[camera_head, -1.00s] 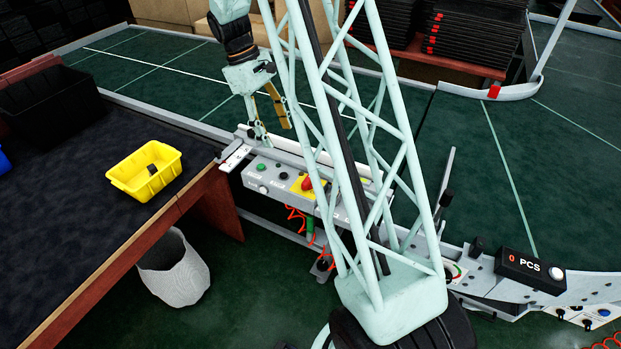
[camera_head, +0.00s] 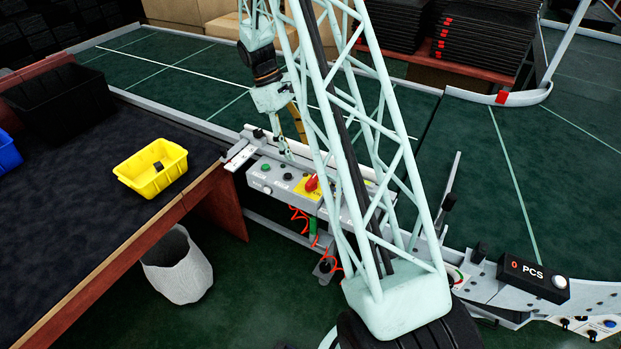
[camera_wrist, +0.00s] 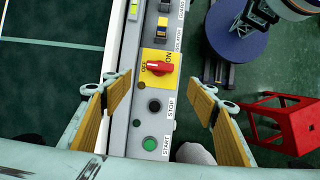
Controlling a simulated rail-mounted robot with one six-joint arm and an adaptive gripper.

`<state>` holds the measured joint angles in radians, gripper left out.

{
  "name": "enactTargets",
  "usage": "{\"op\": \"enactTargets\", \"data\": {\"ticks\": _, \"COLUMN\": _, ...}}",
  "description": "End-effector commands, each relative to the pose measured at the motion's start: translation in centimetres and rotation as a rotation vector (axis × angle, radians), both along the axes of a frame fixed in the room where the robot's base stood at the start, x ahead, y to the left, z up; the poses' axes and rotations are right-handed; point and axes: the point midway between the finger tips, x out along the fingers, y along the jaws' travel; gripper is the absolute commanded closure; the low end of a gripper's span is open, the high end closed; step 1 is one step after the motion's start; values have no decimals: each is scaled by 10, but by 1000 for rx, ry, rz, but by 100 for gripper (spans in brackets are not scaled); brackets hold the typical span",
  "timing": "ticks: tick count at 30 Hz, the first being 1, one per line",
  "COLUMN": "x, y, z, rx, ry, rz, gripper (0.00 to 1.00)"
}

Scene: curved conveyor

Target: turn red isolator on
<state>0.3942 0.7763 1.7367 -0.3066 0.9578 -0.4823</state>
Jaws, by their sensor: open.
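The red isolator (camera_wrist: 159,68) is a rotary knob on a yellow plate (camera_wrist: 150,84) on the grey control panel. In the wrist view its handle lies crosswise, between printed OFF and ON marks. In the head view the red isolator (camera_head: 312,183) is partly beside my arm's lattice. My gripper (camera_wrist: 164,92) is open and empty, with its two wood-coloured fingers on either side of the panel and the knob ahead of them. In the head view my gripper (camera_head: 294,140) is above the panel, partly hidden by my lattice arm.
The panel also has a green START button (camera_wrist: 149,144), a black STOP button (camera_wrist: 154,106) and a blue-and-yellow switch (camera_wrist: 161,28). A yellow bin (camera_head: 152,168) sits on the left table. A red stool-like frame (camera_wrist: 288,122) stands right of the panel.

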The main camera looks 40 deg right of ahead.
Motion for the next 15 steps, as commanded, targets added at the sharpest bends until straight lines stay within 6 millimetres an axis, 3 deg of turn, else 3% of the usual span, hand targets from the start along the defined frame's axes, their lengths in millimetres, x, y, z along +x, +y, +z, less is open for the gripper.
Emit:
{"op": "enactTargets", "data": {"ticks": 8, "x": -4, "y": -1, "z": -10, "rx": 1, "ry": 1, "rz": 0, "gripper": 47}}
{"op": "enactTargets", "data": {"ticks": 15, "x": -12, "y": -4, "z": -31, "rx": 0, "ry": 1, "rz": -1, "gripper": 47}}
